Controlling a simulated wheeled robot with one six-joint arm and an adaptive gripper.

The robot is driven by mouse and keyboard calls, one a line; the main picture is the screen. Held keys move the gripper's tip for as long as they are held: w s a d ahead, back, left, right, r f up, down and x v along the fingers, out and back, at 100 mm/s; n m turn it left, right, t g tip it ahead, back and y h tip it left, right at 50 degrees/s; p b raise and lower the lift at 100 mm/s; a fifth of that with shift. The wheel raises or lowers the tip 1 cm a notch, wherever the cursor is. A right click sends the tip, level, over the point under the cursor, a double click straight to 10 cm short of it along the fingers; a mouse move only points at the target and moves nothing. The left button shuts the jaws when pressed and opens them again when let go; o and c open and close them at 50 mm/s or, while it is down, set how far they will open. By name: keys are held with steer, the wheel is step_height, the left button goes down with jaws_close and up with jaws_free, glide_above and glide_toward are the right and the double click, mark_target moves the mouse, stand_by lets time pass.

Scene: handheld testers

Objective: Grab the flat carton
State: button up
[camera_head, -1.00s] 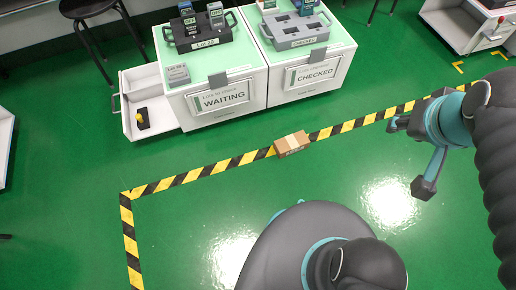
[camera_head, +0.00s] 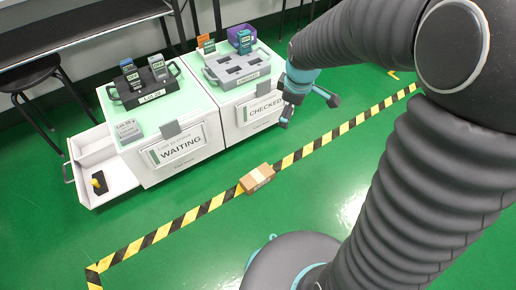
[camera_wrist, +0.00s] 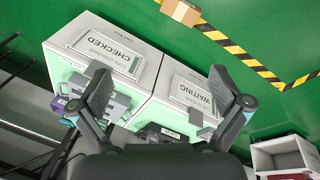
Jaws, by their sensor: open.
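The flat carton (camera_head: 257,178) is a small brown box with a paler tape strip. It lies on the green floor, on the yellow-black striped line. It also shows at the top edge of the wrist view (camera_wrist: 181,12), partly cut off. My gripper (camera_head: 309,110) is open and empty, raised near the front right of the CHECKED cabinet, up and right of the carton in the picture. In the wrist view its two spread fingers (camera_wrist: 160,84) have the cabinets behind them, and the carton is beyond the fingertips.
The WAITING cabinet (camera_head: 178,153) and CHECKED cabinet (camera_head: 262,112) stand side by side, with racks of testers on top. An open white drawer (camera_head: 112,178) juts out at the left. A black stool (camera_head: 30,76) stands behind. The floor around the carton is clear.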

steer(key=w+a+f+n+g+b, duration=0.1)
steer(key=w+a+f+n, duration=0.25)
steer(key=f, duration=0.55)
steer(key=w+a+f+n+g, duration=0.1)
steer(key=w+a+f+n, duration=0.2)
steer(key=f, duration=0.6)
steer(key=n+b, duration=0.2)
steer(key=n, duration=0.4)
glide_above(257, 176)
steer(key=shift+g, duration=0.4)
step_height(257, 176, down, 24)
steer(key=shift+f, duration=3.05)
steer(key=c, duration=1.4)
